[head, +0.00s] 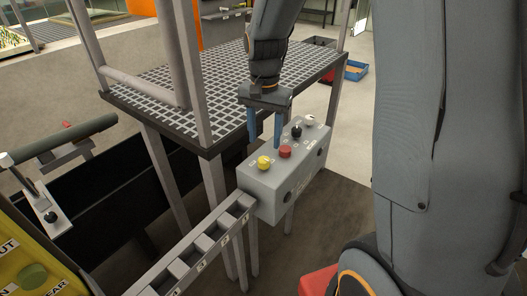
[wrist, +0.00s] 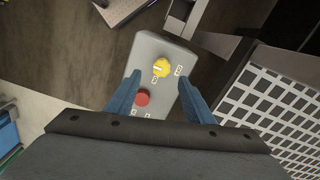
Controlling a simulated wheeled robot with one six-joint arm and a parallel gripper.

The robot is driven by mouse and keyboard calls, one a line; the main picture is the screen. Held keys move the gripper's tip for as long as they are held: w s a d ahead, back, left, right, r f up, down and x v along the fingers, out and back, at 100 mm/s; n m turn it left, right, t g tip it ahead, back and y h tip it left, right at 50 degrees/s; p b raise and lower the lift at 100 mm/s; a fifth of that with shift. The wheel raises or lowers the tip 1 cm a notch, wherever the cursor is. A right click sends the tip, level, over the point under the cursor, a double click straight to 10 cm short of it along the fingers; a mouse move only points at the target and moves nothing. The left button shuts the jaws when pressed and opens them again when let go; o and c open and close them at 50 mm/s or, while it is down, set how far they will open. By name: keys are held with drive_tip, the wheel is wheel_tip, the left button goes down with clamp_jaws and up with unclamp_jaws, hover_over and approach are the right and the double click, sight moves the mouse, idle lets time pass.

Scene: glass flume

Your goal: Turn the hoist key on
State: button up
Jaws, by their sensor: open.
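A grey control box (head: 275,190) carries a yellow knob (head: 263,162), a red button (head: 285,151), a black knob (head: 296,131) and a white-topped control (head: 309,120) on its top. Their labels are too small to read, so I cannot tell which is the hoist key. My gripper (head: 264,140) points down over the box, its two blue fingers apart with nothing between them. In the wrist view the yellow knob (wrist: 161,68) and the red button (wrist: 142,98) show between the fingers. The yellow knob bears a pale mark. The other controls are hidden there by my gripper.
A grated platform (head: 180,85) with grey posts stands behind and left of the box. A slotted grey rail (head: 205,240) runs from the box to the lower left. A yellow panel (head: 30,262) is at the lower left. A blue bin (head: 355,70) sits on the floor behind.

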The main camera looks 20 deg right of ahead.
sight(264, 159)
drive_tip(key=shift+w+f, duration=0.1)
drive_tip(key=shift+w, duration=0.25)
drive_tip(key=shift+f+p, duration=0.75)
drive_tip(key=shift+f, duration=2.95)
drive_tip(key=c, duration=1)
